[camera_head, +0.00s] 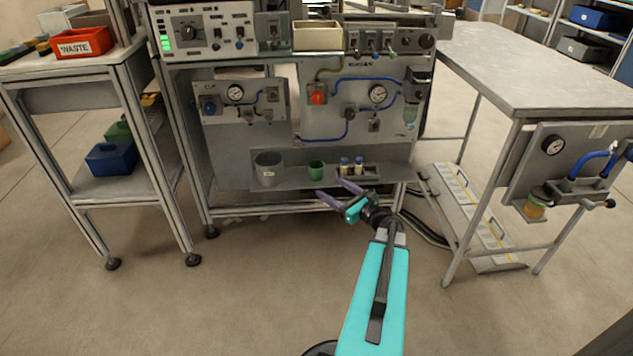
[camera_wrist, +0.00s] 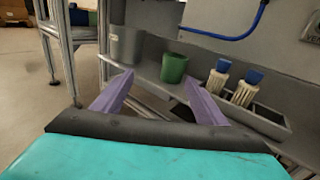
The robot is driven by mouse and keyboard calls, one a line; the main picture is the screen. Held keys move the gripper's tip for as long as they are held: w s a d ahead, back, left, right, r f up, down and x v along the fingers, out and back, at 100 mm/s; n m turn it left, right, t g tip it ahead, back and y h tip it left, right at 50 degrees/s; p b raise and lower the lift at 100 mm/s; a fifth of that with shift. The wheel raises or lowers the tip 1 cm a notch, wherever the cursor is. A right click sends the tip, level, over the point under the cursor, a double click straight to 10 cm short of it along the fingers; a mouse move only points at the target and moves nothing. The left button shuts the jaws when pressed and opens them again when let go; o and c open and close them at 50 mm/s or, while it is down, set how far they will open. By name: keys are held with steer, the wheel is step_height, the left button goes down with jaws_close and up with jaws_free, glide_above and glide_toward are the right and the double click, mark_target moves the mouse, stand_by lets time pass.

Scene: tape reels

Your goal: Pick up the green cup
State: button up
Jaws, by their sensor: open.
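The green cup (camera_head: 316,168) stands upright on the low shelf of the machine frame, between a grey bin and a tray of small bottles. In the wrist view the green cup (camera_wrist: 174,68) is ahead of my gripper, in line with the space between the fingers. My gripper (camera_head: 335,192) is in front of the shelf with its purple fingers spread apart and empty. The fingers also show in the wrist view (camera_wrist: 155,92). They do not touch the cup.
The grey bin (camera_head: 269,168) stands left of the cup. The tray (camera_wrist: 262,115) with blue-capped bottles (camera_wrist: 243,87) is close on its right. A panel with gauges and a blue hose (camera_head: 345,128) rises behind the shelf. Open floor (camera_head: 230,300) lies in front.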

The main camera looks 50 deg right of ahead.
mark_target(320, 172)
steer(key=shift+s+d+r+m+h, duration=0.15)
steer(key=shift+s+d+m, duration=0.15)
steer(key=shift+d, duration=0.25)
steer(key=shift+s+d+r+m+h, duration=0.1)
steer(key=shift+s+d+m+h, duration=0.1)
steer(key=shift+s+d, duration=0.25)
steer(key=shift+w, duration=0.2)
steer(key=w+b, duration=0.1)
steer(key=w, duration=0.4)
steer(key=w+d+b, duration=0.1)
steer(key=w, duration=0.1)
steer(key=shift+w+f+b, duration=0.15)
steer(key=shift+w+b, duration=0.15)
steer(key=shift+w, duration=0.45)
